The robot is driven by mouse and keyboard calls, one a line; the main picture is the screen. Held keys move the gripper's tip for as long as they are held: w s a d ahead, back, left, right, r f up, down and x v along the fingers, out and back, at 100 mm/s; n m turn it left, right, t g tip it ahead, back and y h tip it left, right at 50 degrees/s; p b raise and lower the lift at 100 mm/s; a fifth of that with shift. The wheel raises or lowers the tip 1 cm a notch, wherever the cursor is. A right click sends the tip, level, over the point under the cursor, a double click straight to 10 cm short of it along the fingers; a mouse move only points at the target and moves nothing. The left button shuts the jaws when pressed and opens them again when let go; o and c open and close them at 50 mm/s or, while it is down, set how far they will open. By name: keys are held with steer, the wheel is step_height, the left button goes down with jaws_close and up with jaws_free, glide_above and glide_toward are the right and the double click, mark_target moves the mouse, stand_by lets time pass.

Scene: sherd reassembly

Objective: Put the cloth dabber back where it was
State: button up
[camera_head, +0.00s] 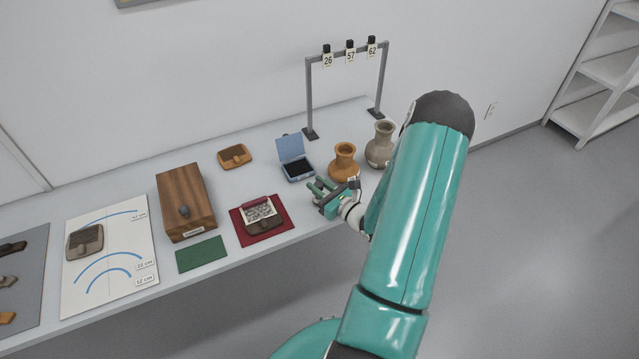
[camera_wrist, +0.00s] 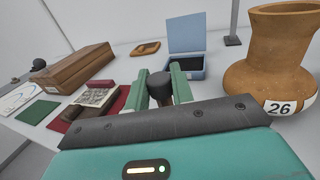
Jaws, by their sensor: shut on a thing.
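My gripper (camera_wrist: 160,76) is shut on the cloth dabber (camera_wrist: 160,92), whose dark rounded end shows between the two green fingers in the wrist view. In the head view my gripper (camera_head: 322,187) is over the table's front part, right of the red mat (camera_head: 285,227) and in front of the open blue ink box (camera_head: 299,172). The dabber cannot be made out clearly in the head view. The ink box, with its dark pad, also shows beyond the fingers in the wrist view (camera_wrist: 188,68). A green mat (camera_head: 201,254) lies bare left of the red mat.
An orange vase (camera_head: 344,163) tagged 26 stands close right of my gripper, with a grey vase (camera_head: 380,146) behind it. A wooden drawer box (camera_head: 184,200), a sherd on a chart sheet (camera_head: 110,275) and a tag rack (camera_head: 309,100) stand around. The red mat holds a sherd and a patterned card.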

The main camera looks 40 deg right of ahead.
steer(key=shift+w+a+r, duration=0.1)
steer(key=shift+a, duration=0.15)
steer(key=shift+d, duration=0.15)
steer(key=o, duration=1)
